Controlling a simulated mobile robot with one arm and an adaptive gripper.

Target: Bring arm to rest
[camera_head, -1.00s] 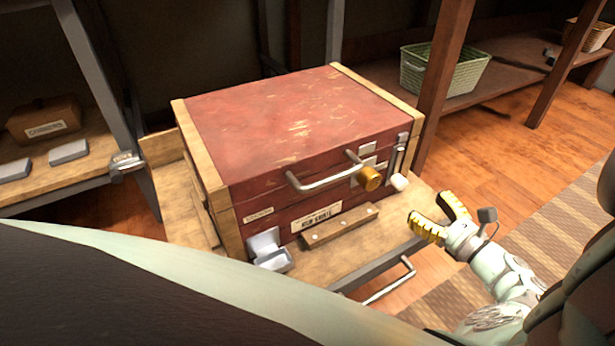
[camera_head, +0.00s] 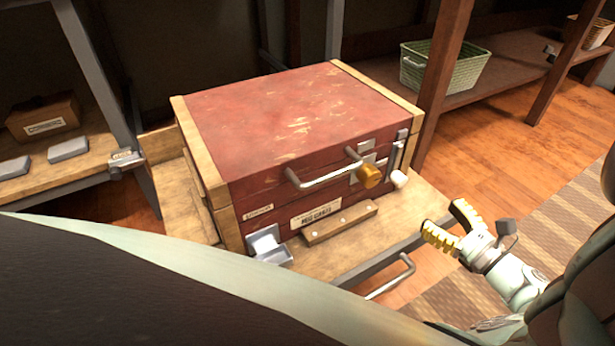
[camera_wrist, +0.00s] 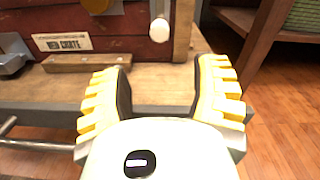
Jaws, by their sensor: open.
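My gripper (camera_head: 447,222) is open and empty, with yellow ribbed fingers. In the head view it is at the right, beside the front right edge of the wooden table and apart from the red crate. In the wrist view my gripper (camera_wrist: 163,90) shows its two fingers spread, with the tabletop's front edge between and beyond them. The red crate (camera_head: 290,125) with tan corner posts stands on the table (camera_head: 410,222), its lid down. A bar handle (camera_head: 325,178), a brass knob (camera_head: 369,176) and a white knob (camera_head: 399,178) are on its front.
A metal bracket (camera_head: 266,246) and a wooden strip (camera_head: 340,222) sit at the crate's front. A metal handle (camera_head: 392,277) sticks out under the table edge. A shelf at left holds a labelled box (camera_head: 42,118). A green basket (camera_head: 444,68) stands on the rear shelf. Open floor lies right.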

